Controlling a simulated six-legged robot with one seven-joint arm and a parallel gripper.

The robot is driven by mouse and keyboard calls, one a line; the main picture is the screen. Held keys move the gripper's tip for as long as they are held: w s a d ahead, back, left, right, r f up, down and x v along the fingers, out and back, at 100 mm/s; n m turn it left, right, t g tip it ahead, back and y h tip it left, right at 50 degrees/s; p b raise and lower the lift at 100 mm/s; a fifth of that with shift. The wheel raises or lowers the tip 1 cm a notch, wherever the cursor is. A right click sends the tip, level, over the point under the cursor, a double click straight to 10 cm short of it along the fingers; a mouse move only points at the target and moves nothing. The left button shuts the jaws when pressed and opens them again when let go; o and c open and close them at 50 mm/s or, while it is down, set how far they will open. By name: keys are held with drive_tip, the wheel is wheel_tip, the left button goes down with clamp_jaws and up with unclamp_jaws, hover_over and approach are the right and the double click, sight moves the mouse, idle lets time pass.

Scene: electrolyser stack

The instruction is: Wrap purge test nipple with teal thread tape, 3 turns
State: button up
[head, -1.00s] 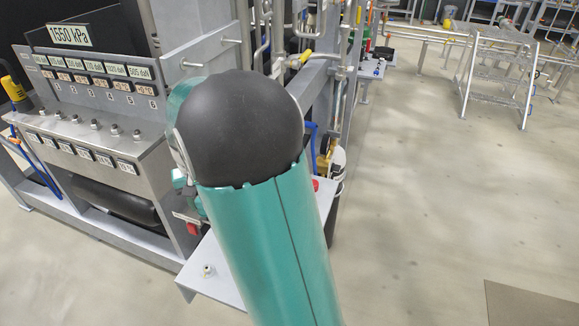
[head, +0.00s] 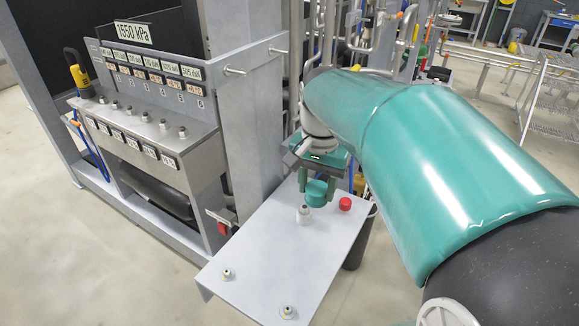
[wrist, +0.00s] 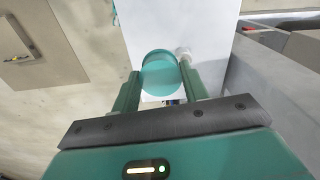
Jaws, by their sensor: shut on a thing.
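My gripper (head: 318,180) is shut on a teal roll of thread tape (head: 316,193), above the far part of a pale shelf plate (head: 262,254). In the wrist view the tape roll (wrist: 160,76) sits between the two fingers (wrist: 158,88). A small metal nipple (head: 303,214) stands upright on the plate just below and beside the roll. It shows in the wrist view (wrist: 183,52) at the roll's upper right, close to it; I cannot tell whether they touch. No teal wrap is discernible on the nipple. Two more small fittings (head: 227,274) (head: 287,311) stand on the plate's near part.
A red knob or cap (head: 345,204) is on the plate right of the roll. A grey console (head: 155,125) with gauges and a 1550 kPa display stands at left. A grey upright post (head: 248,110) is close by the plate. Open floor lies at lower left.

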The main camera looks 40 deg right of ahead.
drive_tip(key=shift+w+f, duration=0.1)
drive_tip(key=shift+f, duration=5.8)
drive_tip(key=shift+a, duration=0.15)
